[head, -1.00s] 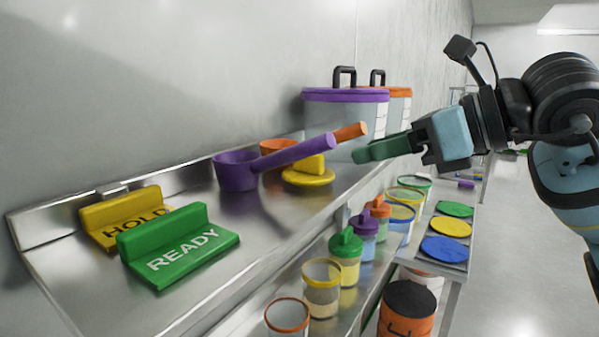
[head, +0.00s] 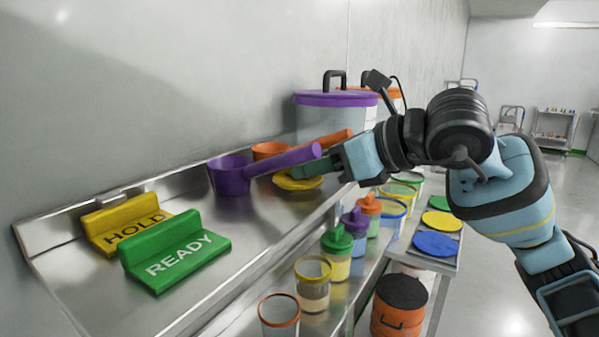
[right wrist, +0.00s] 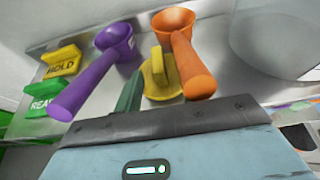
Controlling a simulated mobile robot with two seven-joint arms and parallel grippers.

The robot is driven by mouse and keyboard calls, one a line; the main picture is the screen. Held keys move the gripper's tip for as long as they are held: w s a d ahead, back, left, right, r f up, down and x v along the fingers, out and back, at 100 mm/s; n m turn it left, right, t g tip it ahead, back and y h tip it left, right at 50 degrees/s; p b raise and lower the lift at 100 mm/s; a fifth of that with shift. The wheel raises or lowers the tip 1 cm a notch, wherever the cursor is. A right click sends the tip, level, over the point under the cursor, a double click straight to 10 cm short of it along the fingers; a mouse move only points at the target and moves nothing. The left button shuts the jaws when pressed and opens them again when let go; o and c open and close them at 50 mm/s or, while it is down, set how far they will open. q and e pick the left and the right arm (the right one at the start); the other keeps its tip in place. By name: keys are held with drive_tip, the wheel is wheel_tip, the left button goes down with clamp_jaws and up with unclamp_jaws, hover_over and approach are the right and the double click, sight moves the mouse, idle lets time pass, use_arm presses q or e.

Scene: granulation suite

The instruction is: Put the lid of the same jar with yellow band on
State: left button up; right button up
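An open jar with a yellow band (head: 313,290) stands on the lower shelf, with pale contents inside. A yellow lid with an upright grip (head: 288,183) lies on the upper steel shelf, beside the scoops. In the right wrist view the lid (right wrist: 154,88) is just beyond my gripper. My right gripper (head: 308,170) is at the lid, partly covering it in the head view. In the right wrist view, one green finger shows left of the lid's grip; the other is hidden, apparently behind the orange handle. The gripper looks open; contact is unclear. My left gripper is out of view.
A purple scoop (head: 232,176) and an orange scoop (right wrist: 180,40) lie close around the lid, handles jutting toward my gripper. A large purple-lidded pot (head: 335,120) stands behind. Lidded small jars (head: 338,255) line the lower shelf. HOLD and READY signs (head: 175,260) stand left.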

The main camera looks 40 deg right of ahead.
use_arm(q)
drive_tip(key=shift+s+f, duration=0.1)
use_arm(e)
drive_tip(key=shift+c, duration=0.3)
clamp_jaws()
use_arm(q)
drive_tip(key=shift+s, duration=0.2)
use_arm(e)
drive_tip(key=shift+s+d+f+b, duration=0.1)
drive_tip(key=shift+s+d+b, duration=0.1)
drive_tip(key=shift+s+b, duration=0.15)
use_arm(q)
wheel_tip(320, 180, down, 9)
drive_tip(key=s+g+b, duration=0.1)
drive_tip(key=b, duration=0.7)
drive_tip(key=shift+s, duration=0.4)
use_arm(e)
drive_tip(key=s+d, duration=0.3)
drive_tip(key=s, duration=0.5)
drive_tip(key=s+d, duration=0.3)
drive_tip(key=s, duration=0.5)
drive_tip(key=shift+d, duration=0.2)
